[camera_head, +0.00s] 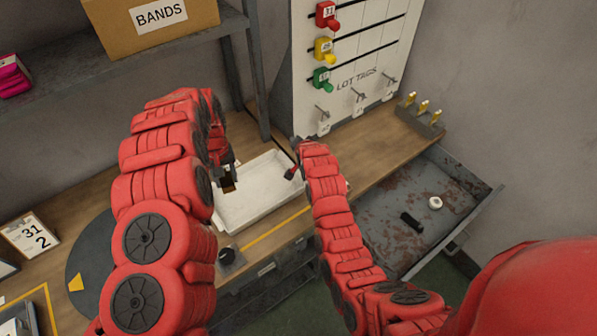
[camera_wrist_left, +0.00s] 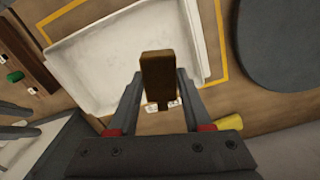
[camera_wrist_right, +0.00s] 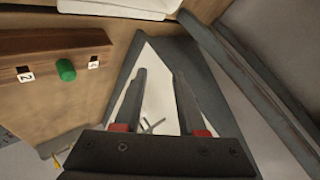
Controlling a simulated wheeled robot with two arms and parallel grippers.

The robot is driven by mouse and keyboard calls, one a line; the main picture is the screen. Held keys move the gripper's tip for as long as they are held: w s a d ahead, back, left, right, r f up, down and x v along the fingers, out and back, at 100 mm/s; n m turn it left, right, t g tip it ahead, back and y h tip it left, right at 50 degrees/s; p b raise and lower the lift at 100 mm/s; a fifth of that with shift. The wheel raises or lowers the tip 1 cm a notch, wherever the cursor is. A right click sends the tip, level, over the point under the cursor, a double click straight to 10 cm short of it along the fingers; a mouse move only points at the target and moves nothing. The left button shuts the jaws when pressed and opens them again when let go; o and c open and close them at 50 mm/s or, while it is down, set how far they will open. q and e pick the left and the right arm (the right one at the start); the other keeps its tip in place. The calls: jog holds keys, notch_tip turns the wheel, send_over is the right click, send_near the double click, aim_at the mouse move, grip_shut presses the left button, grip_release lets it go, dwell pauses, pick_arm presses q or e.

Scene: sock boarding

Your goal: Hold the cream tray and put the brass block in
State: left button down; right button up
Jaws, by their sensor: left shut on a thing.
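The cream tray (camera_head: 262,192) lies on the wooden bench, inside a yellow outline, and looks empty; it also shows in the left wrist view (camera_wrist_left: 95,62). My left gripper (camera_head: 228,178) is shut on the brass block (camera_wrist_left: 158,75) and holds it over the tray's left part in the head view. The block (camera_head: 229,187) is partly hidden by the gripper there. My right gripper (camera_wrist_right: 162,88) is open and empty, its fingers apart. In the head view it is near the tray's right far edge. A strip of the tray shows at the top of the right wrist view (camera_wrist_right: 120,9).
A white LOT TAGS board (camera_head: 350,60) stands behind the bench. An open drawer (camera_head: 462,212) at right holds a white ring (camera_head: 435,203) and a black piece (camera_head: 411,222). A dark disc (camera_head: 88,262) lies left. A BANDS box (camera_head: 150,25) sits on a shelf.

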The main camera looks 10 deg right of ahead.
jog(key=s+a+f+m+g, duration=0.1)
jog(key=s+a+m+g, duration=0.1)
jog(key=s+g, duration=0.35)
jog(key=m+g, duration=0.1)
jog(key=g, duration=0.3)
send_near(297, 191)
jog(key=f, duration=0.7)
jog(key=w+f, duration=0.1)
jog(key=f, duration=0.2)
jog(key=shift+a+f, duration=0.3)
jog(key=shift+c, duration=0.2)
grip_shut()
dwell(0.5)
